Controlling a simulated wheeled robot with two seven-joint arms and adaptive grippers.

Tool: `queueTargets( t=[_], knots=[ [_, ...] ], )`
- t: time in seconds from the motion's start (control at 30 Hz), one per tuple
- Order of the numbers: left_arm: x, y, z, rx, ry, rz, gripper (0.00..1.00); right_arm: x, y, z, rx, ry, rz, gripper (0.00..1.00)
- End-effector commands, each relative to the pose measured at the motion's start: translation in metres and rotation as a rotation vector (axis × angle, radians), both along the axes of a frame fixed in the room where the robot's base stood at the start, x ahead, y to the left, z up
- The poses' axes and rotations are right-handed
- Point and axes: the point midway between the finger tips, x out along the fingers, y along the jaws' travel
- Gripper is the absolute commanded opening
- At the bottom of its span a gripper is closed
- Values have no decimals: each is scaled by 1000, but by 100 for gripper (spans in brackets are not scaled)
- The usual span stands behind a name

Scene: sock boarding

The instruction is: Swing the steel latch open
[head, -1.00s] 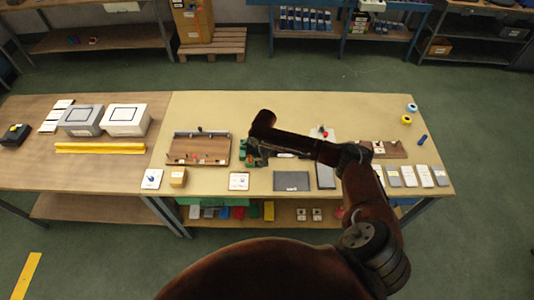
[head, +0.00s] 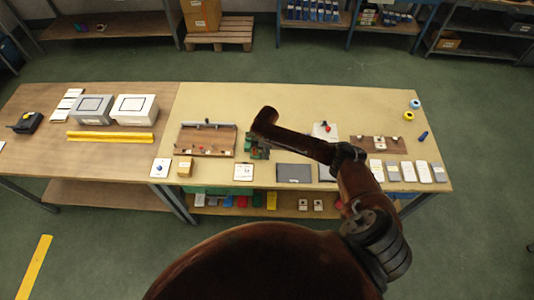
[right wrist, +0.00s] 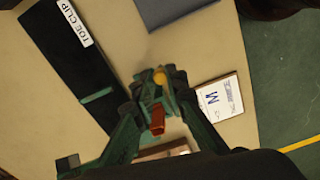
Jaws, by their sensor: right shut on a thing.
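My right gripper (head: 257,147) hangs just right of a wooden board with a grey bar along its back edge (head: 206,126). In the right wrist view its green fingers (right wrist: 160,85) are closed around a small yellow piece (right wrist: 160,77). A red block-like piece (right wrist: 157,118) shows between the fingers, nearer the camera. I cannot tell whether either piece belongs to the steel latch; I cannot pick out the latch itself with certainty. A dark strip (right wrist: 65,55) labelled TOE CLIP lies beside the gripper. My left gripper is not in view.
A white card marked M (right wrist: 222,97) and a dark grey sheet (head: 294,173) lie near the table's front edge. Another small wooden board (head: 362,143) and several cards lie right. The tabletop behind (head: 330,100) is clear.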

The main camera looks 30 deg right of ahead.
Motion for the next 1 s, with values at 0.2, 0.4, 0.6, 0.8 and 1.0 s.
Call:
queueTargets(
  t=[0.2,0.4,0.6,0.8,1.0],
  knots=[
    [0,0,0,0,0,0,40,0,1,0,1,-1,1,19],
    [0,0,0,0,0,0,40,0,1,0,1,-1,1,30],
    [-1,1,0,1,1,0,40,0,0,0,1,-1,1,30],
    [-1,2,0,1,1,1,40,1,0,16,2,-4,2,30],
    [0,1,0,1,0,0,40,2,0,57,1,-5,3,30]
  ],
)
